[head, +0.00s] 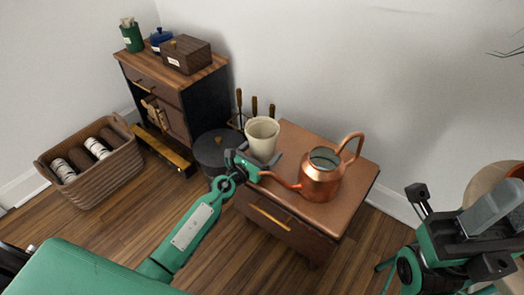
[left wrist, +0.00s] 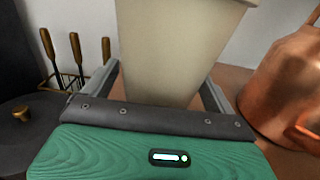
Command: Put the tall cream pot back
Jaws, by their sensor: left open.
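The tall cream pot (head: 263,132) is at the back left of the low brown cabinet's top (head: 300,150). It looks upright, and its foot is hidden behind my left gripper. My left gripper (head: 256,163) is low at the pot, with its fingers on either side of it. In the left wrist view the pot (left wrist: 178,50) rises between the two open fingers (left wrist: 160,90), with gaps visible beside it. My right gripper (head: 462,205) is at the right edge, away from the pot; its jaw state is unclear.
A copper watering can (head: 322,182) stands right of the pot, its spout reaching towards my left gripper. A dark round bin (head: 215,152) and wooden-handled tools (head: 254,105) are left and behind. A wicker basket (head: 95,180) and dark cabinet (head: 200,100) stand farther left.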

